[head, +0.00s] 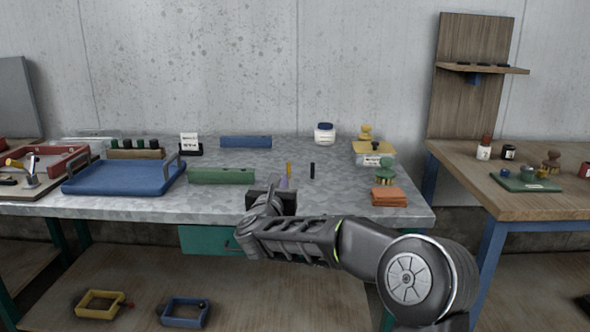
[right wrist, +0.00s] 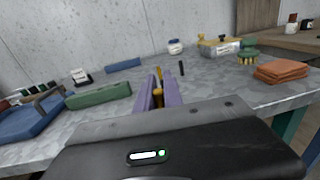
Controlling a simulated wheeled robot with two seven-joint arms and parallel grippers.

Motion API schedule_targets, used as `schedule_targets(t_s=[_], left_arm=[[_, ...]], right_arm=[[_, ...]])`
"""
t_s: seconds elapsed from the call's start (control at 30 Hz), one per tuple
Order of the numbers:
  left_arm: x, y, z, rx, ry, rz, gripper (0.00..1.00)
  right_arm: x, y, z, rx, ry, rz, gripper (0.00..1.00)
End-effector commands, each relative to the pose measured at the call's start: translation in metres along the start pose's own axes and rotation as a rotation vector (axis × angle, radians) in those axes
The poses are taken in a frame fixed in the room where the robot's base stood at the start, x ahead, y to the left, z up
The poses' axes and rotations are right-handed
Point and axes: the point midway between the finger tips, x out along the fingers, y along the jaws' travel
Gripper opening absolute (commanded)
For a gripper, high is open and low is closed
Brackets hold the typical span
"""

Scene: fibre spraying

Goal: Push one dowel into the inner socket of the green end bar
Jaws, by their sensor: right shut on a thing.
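The green end bar (head: 221,176) lies on the grey worktable right of the blue tray; it also shows in the right wrist view (right wrist: 98,95). Its sockets cannot be made out. My right gripper (head: 284,184) is at the table's front, right of the green bar and apart from it. Its purple fingers (right wrist: 159,94) are shut on a yellow dowel (right wrist: 158,74), whose far end sticks out beyond the fingertips; it also shows in the head view (head: 289,169). A black dowel (head: 312,170) stands a little to the right. My left gripper is out of view.
The blue tray (head: 124,180) is at the left and a blue bar (head: 246,142) lies behind the green one. Orange cloths (head: 389,197), a brush (head: 385,174) and a yellow-lidded box (head: 374,150) are at the right. The tabletop between the bars and dowels is clear.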

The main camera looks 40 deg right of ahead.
Motion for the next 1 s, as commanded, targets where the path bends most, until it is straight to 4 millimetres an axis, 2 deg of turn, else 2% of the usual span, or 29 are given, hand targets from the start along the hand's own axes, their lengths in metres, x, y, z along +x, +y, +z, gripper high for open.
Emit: schedule_targets(t_s=[0.23,0.33,0.5,0.6,0.7,0.8,1.0], left_arm=[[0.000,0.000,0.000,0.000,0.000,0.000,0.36],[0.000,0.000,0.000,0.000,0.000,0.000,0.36],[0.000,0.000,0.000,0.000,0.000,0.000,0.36],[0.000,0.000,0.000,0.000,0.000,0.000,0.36],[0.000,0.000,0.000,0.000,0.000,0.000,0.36],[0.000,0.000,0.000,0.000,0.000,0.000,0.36],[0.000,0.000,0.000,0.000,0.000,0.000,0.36]], right_arm=[[-0.035,0.045,-0.055,-0.004,0.006,0.162,0.00],[-0.059,0.068,-0.089,-0.004,0.009,0.258,0.00],[-0.124,0.109,-0.160,-0.001,0.016,0.480,0.00],[-0.163,0.125,-0.193,0.003,0.014,0.595,0.00],[-0.195,0.133,-0.216,0.004,0.012,0.679,0.00],[-0.216,0.137,-0.231,0.005,0.007,0.727,0.00],[-0.228,0.138,-0.239,0.002,0.000,0.755,0.00]])
